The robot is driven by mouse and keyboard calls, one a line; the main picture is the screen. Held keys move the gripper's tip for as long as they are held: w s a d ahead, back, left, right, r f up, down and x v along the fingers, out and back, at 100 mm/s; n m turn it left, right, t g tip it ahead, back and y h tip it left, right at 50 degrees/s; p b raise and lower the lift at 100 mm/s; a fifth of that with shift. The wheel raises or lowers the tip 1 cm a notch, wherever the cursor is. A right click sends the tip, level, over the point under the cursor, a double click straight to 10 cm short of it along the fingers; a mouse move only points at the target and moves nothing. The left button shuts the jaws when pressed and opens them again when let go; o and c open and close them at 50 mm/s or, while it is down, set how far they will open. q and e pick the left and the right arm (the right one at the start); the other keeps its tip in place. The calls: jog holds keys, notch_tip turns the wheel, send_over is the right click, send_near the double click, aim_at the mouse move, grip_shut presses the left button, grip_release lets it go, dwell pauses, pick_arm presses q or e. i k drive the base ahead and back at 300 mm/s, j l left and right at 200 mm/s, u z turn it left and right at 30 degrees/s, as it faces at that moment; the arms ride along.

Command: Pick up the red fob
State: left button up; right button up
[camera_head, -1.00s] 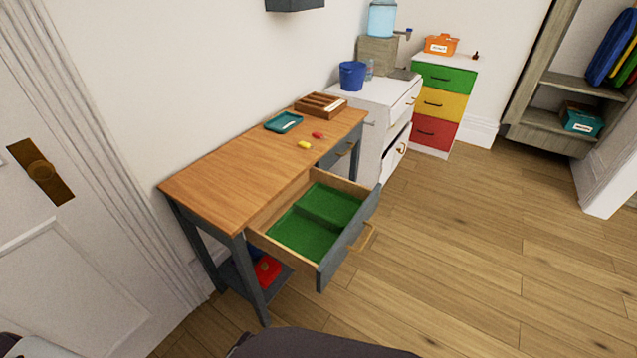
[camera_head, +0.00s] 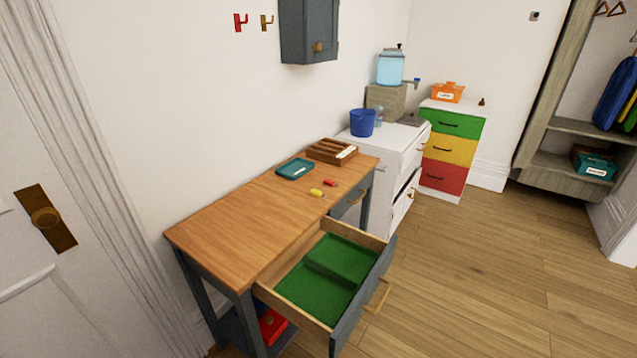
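The red fob (camera_head: 331,183) is a small red piece lying on the wooden top of the console table (camera_head: 235,225). A small yellow piece (camera_head: 316,193) lies just in front of it, to its left. The red fob lies apart from the teal tray (camera_head: 295,168) behind it. Neither of my grippers shows in the head view, so I cannot see whether they are open or shut.
The table's drawer (camera_head: 316,282), lined in green, stands open into the floor space and looks empty. A slotted wooden organizer (camera_head: 331,151) sits at the table's far end. A grey wall cabinet (camera_head: 309,32) hangs above. Floor to the right is clear.

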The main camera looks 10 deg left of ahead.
aim_at(330, 183)
jog(key=i+j+u, duration=0.15)
jog(key=i+l+u, duration=0.1)
jog(key=l, duration=0.3)
jog(key=i+l+u, duration=0.1)
jog(key=i+l, duration=0.2)
jog(key=i+l+u, duration=0.1)
jog(key=l, duration=0.45)
jog(key=i+l+u, duration=0.15)
jog(key=l, duration=0.3)
jog(key=i+l+u, duration=0.1)
jog(key=l, duration=0.35)
jog(key=i+l+u, duration=0.1)
jog(key=i+l, duration=0.15)
jog(key=l, duration=0.25)
jog(key=i+l+u, duration=0.1)
jog(key=l, duration=0.35)
